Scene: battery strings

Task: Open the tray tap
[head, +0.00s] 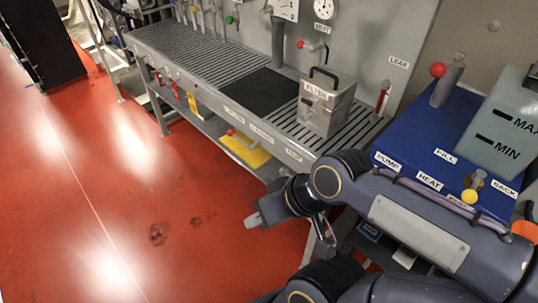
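My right gripper (258,217) reaches in from the right and hangs over the red floor, in front of the grey bench and apart from it. It is seen from the side, so I cannot tell whether its fingers are apart. I see nothing held in it. A lever with a red ball knob (230,132) shows below the bench's front edge, above a yellow sheet (246,150). The labels along that edge are too small to read surely, so I cannot tell which fitting is the tray tap. My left gripper is not in view.
A grey box (325,108) with a black handle stands on the slatted bench (190,50). A blue unit (420,130) with a red-knobbed lever (438,70), a yellow knob (469,196) and a MAX/MIN tank (506,125) stands right. The floor (150,200) at left is clear.

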